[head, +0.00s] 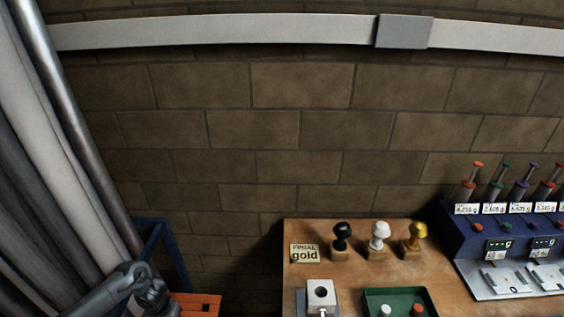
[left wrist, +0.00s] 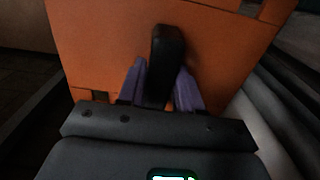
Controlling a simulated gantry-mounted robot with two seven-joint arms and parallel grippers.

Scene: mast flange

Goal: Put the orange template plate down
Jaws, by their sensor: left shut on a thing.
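The orange template plate (left wrist: 110,40) fills the upper part of the left wrist view, with a black upright handle (left wrist: 167,55) on its face. My left gripper (left wrist: 160,88) is shut on this handle, with a purple finger on each side of it. In the head view only a corner of the orange plate (head: 200,304) shows at the bottom left, beside my left arm. The rest of the plate is cut off by the frame edge. My right gripper is not in view.
A blue frame (head: 152,240) stands by the plate at the left, near a steel pole (head: 85,130). A wooden bench (head: 340,275) holds black, white and gold finials, a "FINIAL gold" card (head: 305,253), a green tray (head: 392,293) and a blue rack (head: 480,235).

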